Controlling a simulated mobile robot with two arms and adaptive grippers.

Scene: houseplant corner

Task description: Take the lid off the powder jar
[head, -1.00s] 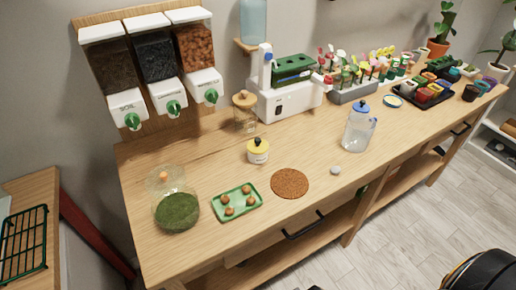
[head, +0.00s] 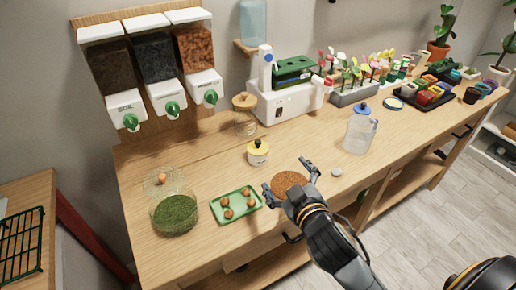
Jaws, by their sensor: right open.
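The powder jar (head: 258,157) is a small white jar with a yellow lid (head: 258,147) topped by a black knob. It stands upright on the wooden bench, behind the cork mat, with its lid on. My right gripper (head: 285,176) is open and empty over the cork mat (head: 290,183), in front and to the right of the jar. Its fingers are spread and apart from the jar. My left gripper is not in view.
A green tray (head: 251,206) with several brown pieces and a glass bowl of moss (head: 175,213) are left of the gripper. A corked glass jar (head: 244,116) stands behind the powder jar. A blue-lidded pitcher (head: 359,133) and a white knob-like piece (head: 336,172) are to the right.

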